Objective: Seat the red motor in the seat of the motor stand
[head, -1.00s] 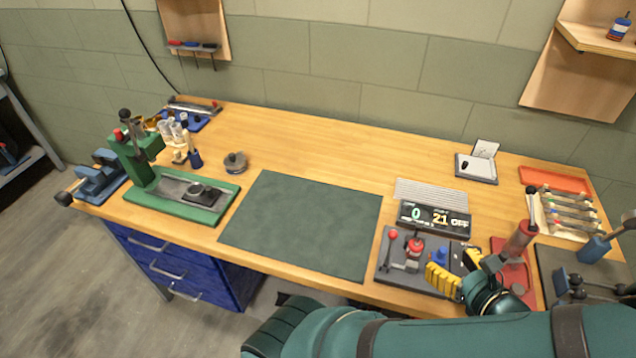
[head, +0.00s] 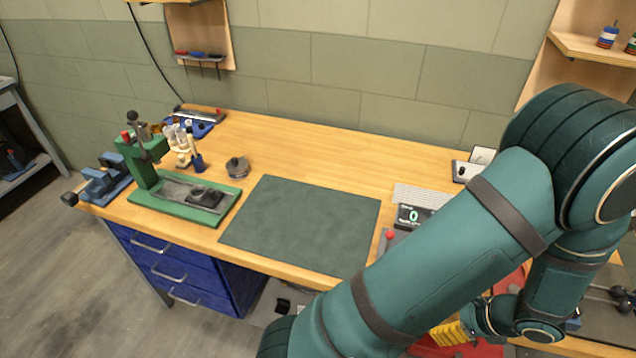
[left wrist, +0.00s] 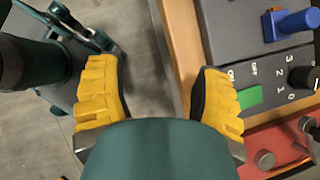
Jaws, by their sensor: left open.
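The red motor is not clearly in view now; my arm covers most of the right bench. A grey unit, likely the motor stand (head: 382,246), shows only its left corner with a red knob (head: 390,236). Its seat is hidden. The left wrist view shows a grey panel (left wrist: 262,78) with a blue part (left wrist: 290,24), a green button and a numbered dial. My left gripper (left wrist: 165,95) is open and empty, over the bench's front edge beside the panel. In the head view its yellow finger (head: 452,334) shows below my arm. My right gripper is not in view.
A green mat (head: 300,225) lies clear in mid-bench. A green press (head: 185,197) and a dark round part (head: 238,167) stand to its left. A display (head: 414,216) is partly covered by my arm. A red base (left wrist: 282,145) lies beside the panel.

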